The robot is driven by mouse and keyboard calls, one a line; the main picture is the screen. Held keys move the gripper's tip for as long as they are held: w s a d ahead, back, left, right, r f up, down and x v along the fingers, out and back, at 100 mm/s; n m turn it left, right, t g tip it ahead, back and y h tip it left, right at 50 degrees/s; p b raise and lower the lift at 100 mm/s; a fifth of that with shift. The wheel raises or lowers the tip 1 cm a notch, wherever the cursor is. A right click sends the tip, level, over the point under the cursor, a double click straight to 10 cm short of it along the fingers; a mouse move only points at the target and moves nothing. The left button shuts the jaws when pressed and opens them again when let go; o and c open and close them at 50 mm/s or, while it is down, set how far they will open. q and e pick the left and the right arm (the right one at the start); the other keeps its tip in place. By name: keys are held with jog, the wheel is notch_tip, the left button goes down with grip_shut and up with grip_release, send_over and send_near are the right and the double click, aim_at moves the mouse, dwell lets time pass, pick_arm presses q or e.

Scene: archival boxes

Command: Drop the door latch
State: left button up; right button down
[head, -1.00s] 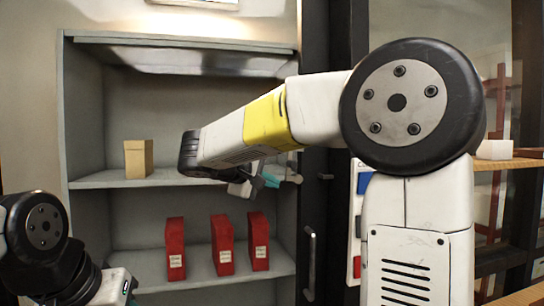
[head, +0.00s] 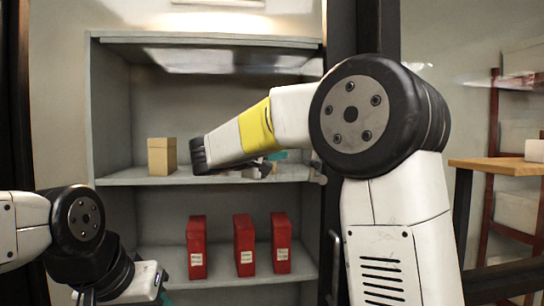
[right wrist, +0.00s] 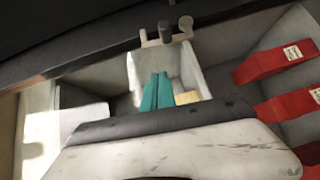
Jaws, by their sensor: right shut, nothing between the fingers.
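A small metal fitting (head: 318,178), which looks like the door latch, sits at the cabinet's right edge, by the middle shelf. In the right wrist view, a pale bracket with short posts (right wrist: 166,38) on a dark edge looks like the same fitting. My right gripper (head: 278,156) is in front of the cabinet, left of the fitting and partly hidden by my forearm.
The open grey cabinet (head: 111,110) holds a tan box (head: 162,156) on its middle shelf and three red boxes (head: 244,246) below. A vertical handle (head: 336,262) is right of the cabinet. A wooden shelf (head: 500,166) stands at far right.

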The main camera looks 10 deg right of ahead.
jog(key=x, duration=0.5)
jog(key=shift+w+d+f, duration=0.1)
jog(key=shift+w+d, duration=0.15)
jog(key=shift+d, duration=0.05)
jog(key=shift+w+d+f, duration=0.15)
jog(key=shift+d, duration=1.9)
jog(key=shift+d, duration=0.1)
jog(key=shift+d+r+m+g, duration=0.15)
jog(key=shift+r+m+g, duration=0.1)
jog(key=shift+m+g, duration=0.05)
